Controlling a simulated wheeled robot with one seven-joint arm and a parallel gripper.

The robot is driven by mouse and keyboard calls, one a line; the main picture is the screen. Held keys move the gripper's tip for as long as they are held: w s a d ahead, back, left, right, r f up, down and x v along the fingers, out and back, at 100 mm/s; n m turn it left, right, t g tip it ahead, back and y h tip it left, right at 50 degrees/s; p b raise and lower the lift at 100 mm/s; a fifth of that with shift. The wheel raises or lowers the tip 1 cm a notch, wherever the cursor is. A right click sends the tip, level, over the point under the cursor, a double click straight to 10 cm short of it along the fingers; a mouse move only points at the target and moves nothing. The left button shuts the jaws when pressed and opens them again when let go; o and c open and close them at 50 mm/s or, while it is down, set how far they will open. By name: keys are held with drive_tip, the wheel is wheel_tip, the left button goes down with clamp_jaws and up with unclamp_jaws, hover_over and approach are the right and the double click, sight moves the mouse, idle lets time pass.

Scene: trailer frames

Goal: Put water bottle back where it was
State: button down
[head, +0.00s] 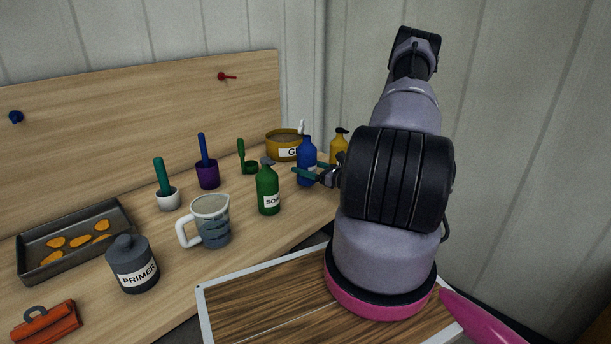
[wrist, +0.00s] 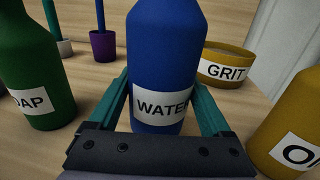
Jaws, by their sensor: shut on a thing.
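The blue water bottle (head: 307,160) stands upright at the right part of the wooden bench, between the green soap bottle and a yellow bottle. In the wrist view the water bottle (wrist: 162,62) fills the middle, with its label reading WATER. My gripper (head: 318,176) reaches in from the right, with its teal fingers low on the bottle. In the wrist view my gripper (wrist: 162,110) has one finger on each side of the bottle and is shut on it. The bottle's base is partly hidden by the gripper body, so I cannot tell whether it touches the bench.
The green soap bottle (head: 268,190) is close on the left. The yellow bottle (head: 339,147) is close on the right, and the grit bowl (head: 284,147) is behind. A mug (head: 210,222), primer can (head: 133,265) and tray (head: 30,262) stand farther left.

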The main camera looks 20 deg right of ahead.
drive_tip(key=shift+f, duration=1.4)
drive_tip(key=shift+f, duration=0.1)
unclamp_jaws()
